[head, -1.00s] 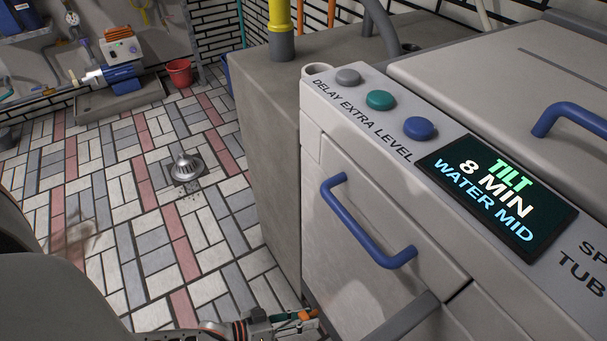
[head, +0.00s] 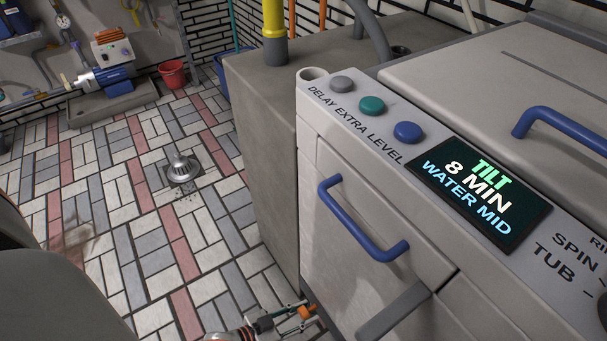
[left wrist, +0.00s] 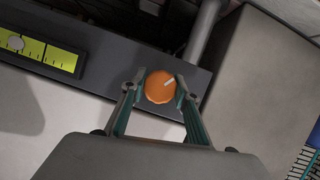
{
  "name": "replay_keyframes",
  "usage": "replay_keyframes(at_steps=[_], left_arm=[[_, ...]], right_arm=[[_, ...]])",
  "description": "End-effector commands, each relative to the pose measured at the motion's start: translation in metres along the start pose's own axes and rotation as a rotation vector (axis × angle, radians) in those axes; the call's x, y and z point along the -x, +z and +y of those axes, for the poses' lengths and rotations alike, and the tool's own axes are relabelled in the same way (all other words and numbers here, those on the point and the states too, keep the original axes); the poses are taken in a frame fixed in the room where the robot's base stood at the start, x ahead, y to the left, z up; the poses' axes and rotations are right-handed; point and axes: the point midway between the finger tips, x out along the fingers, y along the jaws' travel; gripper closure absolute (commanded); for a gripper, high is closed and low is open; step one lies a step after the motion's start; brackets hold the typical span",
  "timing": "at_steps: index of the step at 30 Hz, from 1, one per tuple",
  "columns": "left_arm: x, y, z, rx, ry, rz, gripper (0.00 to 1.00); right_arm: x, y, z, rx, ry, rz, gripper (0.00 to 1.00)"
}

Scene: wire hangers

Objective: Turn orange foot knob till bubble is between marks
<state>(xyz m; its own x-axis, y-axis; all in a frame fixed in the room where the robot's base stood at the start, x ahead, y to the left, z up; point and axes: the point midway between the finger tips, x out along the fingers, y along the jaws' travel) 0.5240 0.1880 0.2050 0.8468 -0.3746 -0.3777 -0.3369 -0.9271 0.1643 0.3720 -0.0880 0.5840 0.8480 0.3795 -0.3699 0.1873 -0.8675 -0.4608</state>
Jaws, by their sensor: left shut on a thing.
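The orange foot knob (left wrist: 160,88), with a pale pointer line, sits at the base of the washer (head: 345,215). My left gripper (left wrist: 158,90) is shut on the knob, one finger on each side. In the head view the gripper (head: 301,318) is low beside the washer's bottom left corner, and the knob (head: 306,312) shows small there. The yellow-green level vial (left wrist: 42,54) is at the upper left of the left wrist view. Its pale bubble (left wrist: 15,43) sits near the left end, left of most tick lines. My right gripper is not in view.
The washer display (head: 480,190) reads TILT, 8 MIN, WATER MID. A blue drawer handle (head: 365,225) juts out above my left gripper. A concrete block (head: 262,150) stands beside the washer. The tiled floor is mostly open, with a metal drain (head: 181,168) in it.

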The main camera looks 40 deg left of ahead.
Motion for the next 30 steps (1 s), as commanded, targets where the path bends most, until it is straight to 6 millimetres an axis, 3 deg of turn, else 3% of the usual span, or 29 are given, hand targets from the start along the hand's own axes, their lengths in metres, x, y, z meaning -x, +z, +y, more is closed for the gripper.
replay_keyframes(at_steps=[8,9,11,23,30], left_arm=[[0.0,0.0,0.0,0.0,0.0,0.0,0.91],[0.0,0.0,0.0,0.0,0.0,0.0,0.68],[0.0,0.0,0.0,0.0,0.0,0.0,0.53],[0.001,-0.001,0.0,0.0,0.0,0.0,0.53],[0.008,-0.018,0.003,-0.001,0.001,0.002,0.53]], right_arm=[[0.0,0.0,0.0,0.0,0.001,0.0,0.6],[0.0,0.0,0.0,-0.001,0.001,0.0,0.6],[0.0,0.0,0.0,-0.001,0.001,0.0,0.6],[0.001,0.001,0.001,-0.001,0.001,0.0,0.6],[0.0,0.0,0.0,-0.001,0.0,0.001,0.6]])
